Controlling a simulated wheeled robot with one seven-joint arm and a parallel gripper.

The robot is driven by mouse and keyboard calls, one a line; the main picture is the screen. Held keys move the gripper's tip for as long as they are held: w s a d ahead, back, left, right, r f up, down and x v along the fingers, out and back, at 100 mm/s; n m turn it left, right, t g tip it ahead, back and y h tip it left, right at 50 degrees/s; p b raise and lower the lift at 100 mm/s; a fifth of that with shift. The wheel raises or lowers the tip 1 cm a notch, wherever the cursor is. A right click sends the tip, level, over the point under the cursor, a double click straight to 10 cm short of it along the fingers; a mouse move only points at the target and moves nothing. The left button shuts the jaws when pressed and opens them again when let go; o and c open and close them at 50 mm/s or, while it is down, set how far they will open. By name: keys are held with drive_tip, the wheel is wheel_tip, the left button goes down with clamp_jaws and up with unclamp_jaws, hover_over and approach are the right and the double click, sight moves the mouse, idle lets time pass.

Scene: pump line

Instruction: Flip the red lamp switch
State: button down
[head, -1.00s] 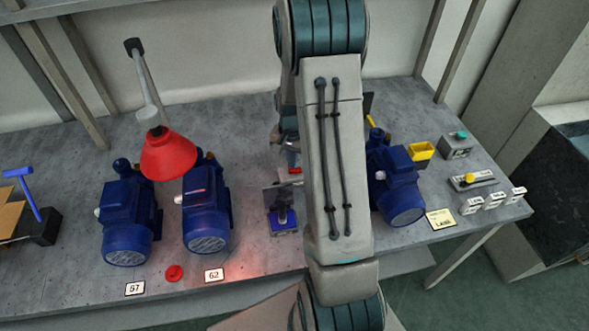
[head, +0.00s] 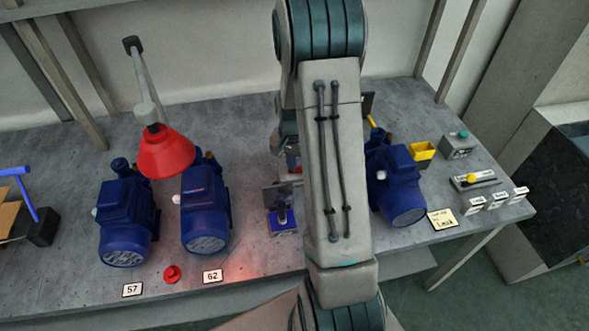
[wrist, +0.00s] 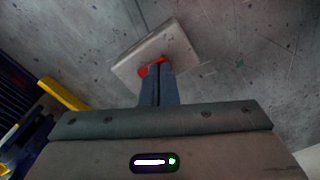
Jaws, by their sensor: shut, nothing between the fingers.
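The red switch lever (wrist: 152,66) stands on a light grey square plate (wrist: 155,48) in the wrist view. My gripper (wrist: 158,72) is shut, its fingertips right at the lever and partly covering it. I cannot tell whether they touch it. In the head view my arm hides the gripper's fingers, and I cannot make out the switch there for sure. The red lamp (head: 166,152) hangs on a grey jointed arm above two blue pumps at the left, with a reddish glow on the bench front.
Blue pumps (head: 127,225) and (head: 206,215) stand at the left, another pump (head: 396,185) right of my arm. A yellow handle (wrist: 62,93) lies close left of my gripper in the wrist view. A red button (head: 172,273) sits near the bench's front edge.

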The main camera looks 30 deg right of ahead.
drive_tip(key=shift+f, duration=0.2)
drive_tip(key=shift+r, duration=0.15)
drive_tip(key=shift+r+p, duration=2.1)
drive_tip(key=shift+r, duration=1.3)
drive_tip(key=s+a+r+n+t, duration=0.1)
drive_tip(key=s+a+r+n, duration=0.2)
drive_tip(key=r, duration=0.4)
drive_tip(key=s+a+r+n+t, duration=0.1)
drive_tip(key=s+a+r, duration=0.35)
drive_tip(key=r, duration=0.25)
drive_tip(key=s+a+r+n+t, duration=0.1)
drive_tip(key=s+a+r+n, duration=0.1)
drive_tip(key=s, duration=0.4)
drive_tip(key=s+a+r+n, duration=0.3)
drive_tip(key=s+a, duration=0.1)
drive_tip(key=s, duration=0.1)
drive_tip(key=shift+s+a+r+t, duration=0.15)
drive_tip(key=shift+s+r+t, duration=0.25)
